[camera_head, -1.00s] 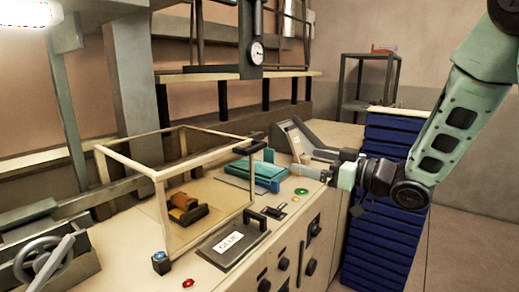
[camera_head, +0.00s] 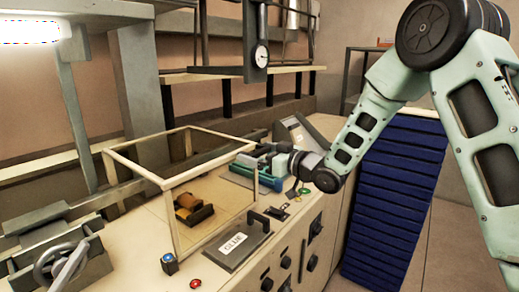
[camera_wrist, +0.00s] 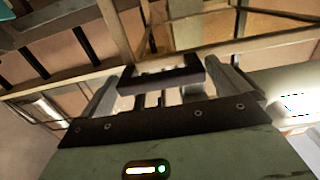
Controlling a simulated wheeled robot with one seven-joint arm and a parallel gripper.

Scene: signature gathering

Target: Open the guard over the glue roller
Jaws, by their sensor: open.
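The guard (camera_head: 164,184) is a clear box with a cream frame, standing down over the glue roller (camera_head: 192,209), an orange-brown roller in a dark holder. My gripper (camera_head: 247,160) is at the right upper corner of the guard in the head view; its fingers are small and partly merge with the frame there. In the wrist view my gripper (camera_wrist: 166,92) is open, with one finger on each side of a dark handle (camera_wrist: 160,79) on the cream frame. I cannot tell whether the fingers touch the handle.
A grey glue lid with a handle (camera_head: 236,246) lies right of the guard. A teal tray (camera_head: 258,178) is behind my gripper. A dial gauge (camera_head: 261,56) hangs above.

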